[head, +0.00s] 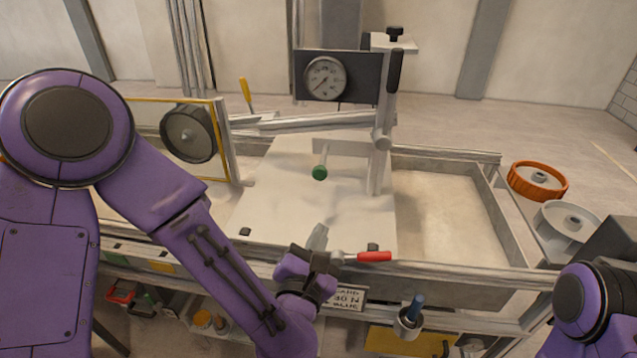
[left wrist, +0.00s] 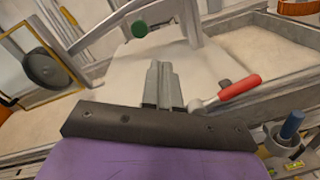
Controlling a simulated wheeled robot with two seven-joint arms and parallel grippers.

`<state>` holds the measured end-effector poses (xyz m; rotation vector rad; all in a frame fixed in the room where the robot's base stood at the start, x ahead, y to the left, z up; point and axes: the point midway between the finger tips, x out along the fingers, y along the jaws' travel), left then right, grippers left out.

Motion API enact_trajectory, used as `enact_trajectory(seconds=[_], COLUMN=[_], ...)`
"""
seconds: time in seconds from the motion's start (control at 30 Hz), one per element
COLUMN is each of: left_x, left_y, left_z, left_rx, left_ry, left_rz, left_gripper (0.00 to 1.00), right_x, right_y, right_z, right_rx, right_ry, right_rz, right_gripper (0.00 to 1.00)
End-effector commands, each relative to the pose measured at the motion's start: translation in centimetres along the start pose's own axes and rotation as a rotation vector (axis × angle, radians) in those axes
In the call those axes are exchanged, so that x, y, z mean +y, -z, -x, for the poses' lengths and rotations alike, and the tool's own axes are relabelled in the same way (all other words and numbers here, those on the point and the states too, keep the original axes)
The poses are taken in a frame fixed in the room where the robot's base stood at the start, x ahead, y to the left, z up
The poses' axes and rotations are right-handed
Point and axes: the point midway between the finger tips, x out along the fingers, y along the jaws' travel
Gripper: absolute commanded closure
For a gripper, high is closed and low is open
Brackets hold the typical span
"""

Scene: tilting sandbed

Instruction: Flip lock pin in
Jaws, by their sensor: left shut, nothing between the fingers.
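A red-handled metal lever (head: 374,256), which looks like the lock pin, lies about level along the front rail of the sandbed, its red grip pointing right. It also shows in the left wrist view (left wrist: 240,86), with its metal shank running left toward my fingers. My left gripper (head: 318,236) is shut and empty, just left of the lever's shank. In the left wrist view its fingertips (left wrist: 162,72) are together, over the pale bed panel. I cannot tell whether the gripper touches the shank. My right gripper is out of view; part of that arm shows at lower right.
A green knob (head: 320,172) stands above the pale panel (head: 270,200). A dial gauge (head: 325,78) is mounted on a post behind. A blue-handled part (head: 414,308) sits below the front rail (head: 450,274). An orange wheel (head: 538,181) and a grey wheel (head: 567,222) are at right.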

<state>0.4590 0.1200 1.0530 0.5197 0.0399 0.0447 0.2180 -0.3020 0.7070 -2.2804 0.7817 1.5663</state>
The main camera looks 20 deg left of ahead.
Motion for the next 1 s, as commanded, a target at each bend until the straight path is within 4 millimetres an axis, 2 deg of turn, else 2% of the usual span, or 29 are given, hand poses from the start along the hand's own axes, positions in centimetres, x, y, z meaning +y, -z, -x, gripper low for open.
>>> enact_trajectory(seconds=[0.1,0.27,0.67,0.83,0.9,1.0], left_x=[1.2,2.0,1.9,2.1,2.7,3.0], left_y=[-0.2,0.0,0.2,0.6,-0.4,-0.4], left_z=[0.3,0.3,0.0,-2.5,-4.0,-6.2], left_rx=[-0.016,-0.027,-0.027,-0.028,-0.025,-0.025], left_ry=[-0.070,-0.110,-0.110,-0.115,-0.112,-0.112], left_rz=[0.305,0.503,0.523,0.527,0.520,0.520], left_gripper=[1.00,1.00,1.00,1.00,1.00,1.00], right_x=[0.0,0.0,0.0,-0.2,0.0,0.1], right_y=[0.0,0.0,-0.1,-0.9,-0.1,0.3], right_z=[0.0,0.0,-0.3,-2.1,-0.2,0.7], right_rx=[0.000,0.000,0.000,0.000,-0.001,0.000], right_ry=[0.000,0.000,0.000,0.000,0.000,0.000], right_rz=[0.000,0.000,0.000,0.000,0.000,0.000], right_gripper=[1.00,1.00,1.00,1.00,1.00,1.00])
